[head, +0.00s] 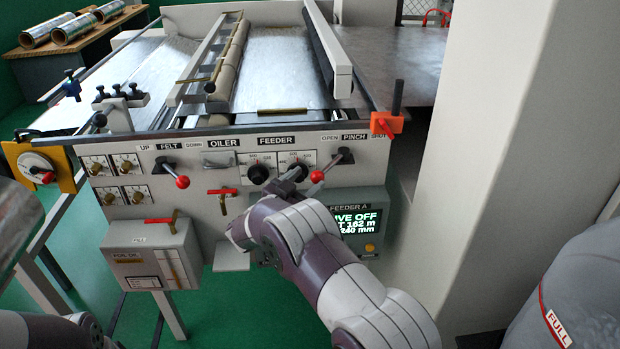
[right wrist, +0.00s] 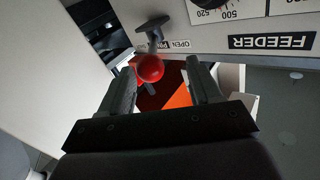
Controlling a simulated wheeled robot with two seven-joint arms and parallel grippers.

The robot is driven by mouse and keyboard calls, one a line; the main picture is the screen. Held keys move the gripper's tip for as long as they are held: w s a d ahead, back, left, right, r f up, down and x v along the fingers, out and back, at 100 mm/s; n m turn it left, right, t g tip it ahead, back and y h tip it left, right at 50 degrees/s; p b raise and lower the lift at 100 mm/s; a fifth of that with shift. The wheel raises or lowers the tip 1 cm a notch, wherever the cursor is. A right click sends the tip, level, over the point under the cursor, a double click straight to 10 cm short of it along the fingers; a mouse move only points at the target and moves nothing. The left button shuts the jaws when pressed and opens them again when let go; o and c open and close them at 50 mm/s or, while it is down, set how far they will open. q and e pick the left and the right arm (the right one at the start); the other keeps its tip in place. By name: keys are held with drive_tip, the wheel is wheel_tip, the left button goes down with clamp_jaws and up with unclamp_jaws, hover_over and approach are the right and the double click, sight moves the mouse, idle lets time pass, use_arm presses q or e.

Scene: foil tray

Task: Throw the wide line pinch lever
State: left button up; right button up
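The pinch lever has a red ball knob (head: 317,176) on a short dark arm, under the OPEN, PINCH and partly hidden SHUT labels. Its arm slants down to the left from its pivot, so the knob lies towards the OPEN side. My right gripper (head: 293,181) is just left of the knob in the head view. In the right wrist view its fingers (right wrist: 163,84) are spread apart, and the red knob (right wrist: 150,68) shows between them, nearer the left finger. I cannot tell whether they touch it. No left gripper shows.
A similar red-knobbed lever (head: 182,182) is under the FELT label. The feeder dials (head: 297,166) sit just left of the pinch lever. A FEEDER A display (head: 357,219) is below, partly behind my right arm. A large pale column (head: 500,150) stands close on the right.

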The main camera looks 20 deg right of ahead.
drive_tip(key=v, duration=1)
drive_tip(key=shift+s+a+b, duration=0.15)
drive_tip(key=shift+a+b, duration=0.05)
drive_tip(key=shift+b, duration=0.25)
drive_tip(key=shift+r, duration=0.1)
drive_tip(key=w+a+f+n+t+y, duration=0.2)
drive_tip(key=w+a+f+n+y, duration=0.1)
drive_tip(key=a+f+n+y, duration=0.6)
drive_tip(key=s+a+n+g+y+p, duration=0.1)
drive_tip(key=s+a+g+y+p, duration=0.15)
drive_tip(key=s+y, duration=0.3)
drive_tip(key=s+d+r+n+g+p, duration=0.1)
drive_tip(key=s+d+r+g, duration=0.1)
drive_tip(key=s+d, duration=0.3)
drive_tip(key=s+d+r+n+g+p, duration=0.1)
drive_tip(key=s+d+r+g, duration=0.2)
drive_tip(key=s, duration=0.9)
drive_tip(key=s+d+r+n+g+p, duration=0.1)
drive_tip(key=s+d+r+g+p, duration=0.1)
drive_tip(key=s+d, duration=0.6)
drive_tip(key=shift+s+r+g, duration=0.25)
drive_tip(key=shift+s+g, duration=0.45)
drive_tip(key=shift+g, duration=0.15)
